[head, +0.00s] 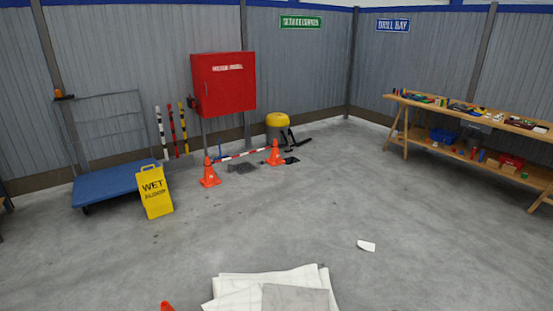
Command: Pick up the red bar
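Three striped bars stand upright near the back wall. One is red with pale bands (173,132), between a black-and-white bar (160,133) on its left and a yellow-and-black bar (184,127) on its right. A red-and-white striped bar (243,154) also spans low between two orange cones. I cannot tell which of these is the task's red bar. Neither of my grippers is in view.
A blue platform cart (115,184) and a yellow wet-floor sign (154,192) stand at left. The left cone (209,173) and right cone (274,153) stand before a red cabinet (223,83). A wooden workbench (470,112) lines the right. Pale sheets (235,283) lie in front. The middle floor is mostly clear.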

